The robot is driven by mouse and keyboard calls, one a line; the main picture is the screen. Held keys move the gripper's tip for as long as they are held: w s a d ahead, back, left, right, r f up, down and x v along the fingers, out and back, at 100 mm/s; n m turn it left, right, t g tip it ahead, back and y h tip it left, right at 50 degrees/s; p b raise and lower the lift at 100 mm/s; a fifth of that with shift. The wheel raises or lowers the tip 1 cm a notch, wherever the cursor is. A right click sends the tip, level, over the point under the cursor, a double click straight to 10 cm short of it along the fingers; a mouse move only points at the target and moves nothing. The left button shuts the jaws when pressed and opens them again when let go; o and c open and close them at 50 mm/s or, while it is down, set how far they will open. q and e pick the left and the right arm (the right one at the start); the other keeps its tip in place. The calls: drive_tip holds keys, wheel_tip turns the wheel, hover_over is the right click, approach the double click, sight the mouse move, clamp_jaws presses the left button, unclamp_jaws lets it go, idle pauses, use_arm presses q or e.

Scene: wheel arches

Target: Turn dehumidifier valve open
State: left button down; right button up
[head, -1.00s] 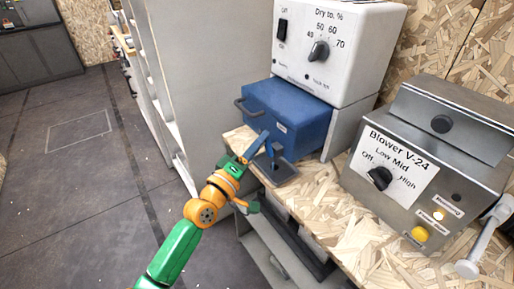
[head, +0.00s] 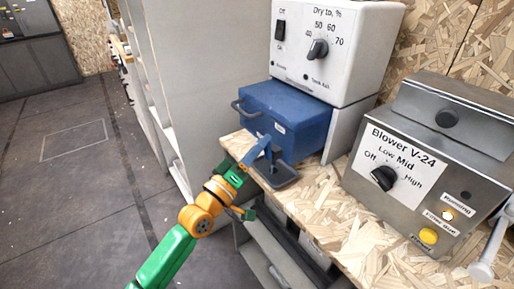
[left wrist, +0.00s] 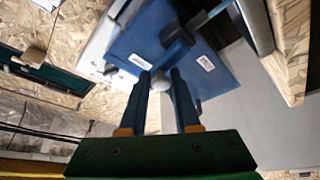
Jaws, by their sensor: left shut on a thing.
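The dehumidifier (head: 290,52) is a white box with a switch and a dial, above a blue tank (head: 285,113) with a dark handle. A small blue lever (head: 276,154) stands on a dark base plate (head: 285,177) on the wooden board in front of the tank. My left gripper (head: 266,145) reaches from the left to the lever's top. In the left wrist view, its two blue fingers (left wrist: 160,78) are shut on a pale rounded end, which seems to be the lever's. The fingers hide part of it. My right gripper is not in view.
A metal blower box (head: 420,195) with a black knob stands at the right on the chipboard top (head: 340,215). A pale rod (head: 490,255) juts in at the right edge. A grey cabinet side (head: 205,90) rises behind my left arm. The floor at left is clear.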

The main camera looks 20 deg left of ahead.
use_arm(q)
drive_tip(key=shift+s+d+f+m+h+b, duration=0.15)
drive_tip(key=shift+d+f+m+h+b, duration=0.2)
drive_tip(key=shift+m+b, duration=0.25)
idle(0.7)
drive_tip(key=c, duration=1)
unclamp_jaws()
drive_tip(key=o, duration=0.3)
drive_tip(key=shift+d, duration=0.1)
drive_tip(key=shift+r, duration=0.15)
drive_tip(key=v, duration=0.7)
